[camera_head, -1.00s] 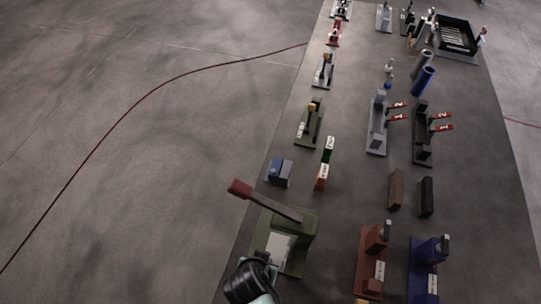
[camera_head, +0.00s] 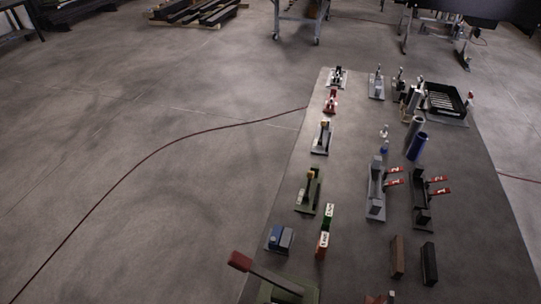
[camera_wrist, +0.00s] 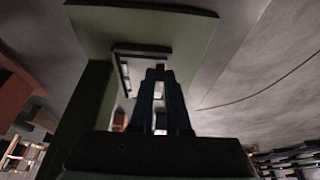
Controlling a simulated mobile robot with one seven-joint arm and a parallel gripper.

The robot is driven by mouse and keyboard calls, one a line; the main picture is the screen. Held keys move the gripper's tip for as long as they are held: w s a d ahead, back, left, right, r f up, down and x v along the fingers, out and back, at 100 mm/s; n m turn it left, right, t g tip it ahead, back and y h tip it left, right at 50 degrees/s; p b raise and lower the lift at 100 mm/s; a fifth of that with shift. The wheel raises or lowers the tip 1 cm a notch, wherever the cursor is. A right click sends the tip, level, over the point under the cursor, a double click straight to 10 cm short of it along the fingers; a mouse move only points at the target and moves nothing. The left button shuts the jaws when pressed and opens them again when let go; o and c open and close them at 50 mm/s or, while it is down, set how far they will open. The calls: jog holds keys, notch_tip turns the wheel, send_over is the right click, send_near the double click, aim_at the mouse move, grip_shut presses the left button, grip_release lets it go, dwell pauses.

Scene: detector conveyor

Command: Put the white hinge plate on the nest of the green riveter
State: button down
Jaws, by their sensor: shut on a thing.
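The green riveter (camera_head: 308,291) is cut off by the bottom edge of the head view; its red-knobbed lever (camera_head: 240,261) points left. In the wrist view its green base (camera_wrist: 100,30) fills the upper middle, and its green column (camera_wrist: 92,115) stands at left. A dark-edged frame, seemingly the nest (camera_wrist: 143,51), is on the base. My gripper (camera_wrist: 160,74) is shut, its fingertips close to this frame. A pale sliver of the white hinge plate (camera_wrist: 158,90) shows between the fingers; most of it is hidden. Whether it touches the nest I cannot tell.
A blue-and-grey block (camera_head: 279,239) and green and orange labelled blocks (camera_head: 323,245) stand behind the riveter. Open floor is left of the table.

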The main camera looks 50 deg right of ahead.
jog(key=shift+f, duration=0.25)
jog(key=c, duration=0.9)
grip_release()
jog(key=shift+r, duration=0.1)
jog(key=shift+r, duration=0.1)
jog(key=v, duration=1.2)
